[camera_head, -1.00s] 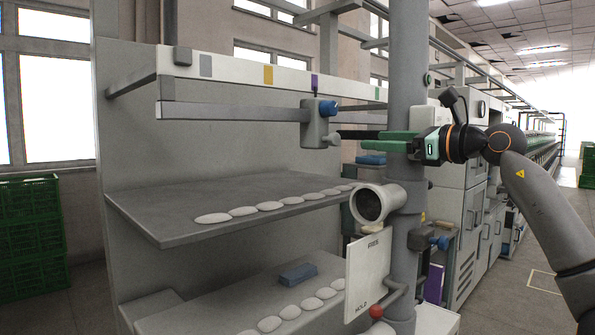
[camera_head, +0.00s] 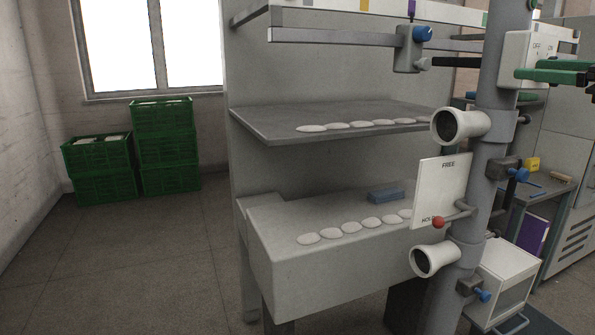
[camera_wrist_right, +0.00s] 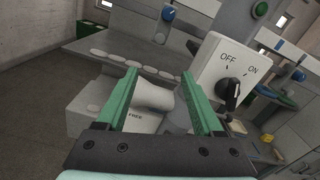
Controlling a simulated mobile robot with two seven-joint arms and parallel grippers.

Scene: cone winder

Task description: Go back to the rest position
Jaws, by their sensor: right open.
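Beyond and between the fingers is a pale tube port. Just right of the right finger is a white OFF/ON switch box (camera_wrist_right: 218,62) with a black knob (camera_wrist_right: 232,90); I cannot tell whether they touch. My left gripper is not in view.
A FREE/HOLD plate (camera_head: 440,190) with a red-knobbed lever (camera_head: 439,222) is on the column, between two round ports (camera_head: 458,125). Shelves (camera_head: 290,125) hold rows of pale discs and a blue block (camera_head: 385,196). Green crates (camera_head: 165,150) stand left. The left floor is clear.

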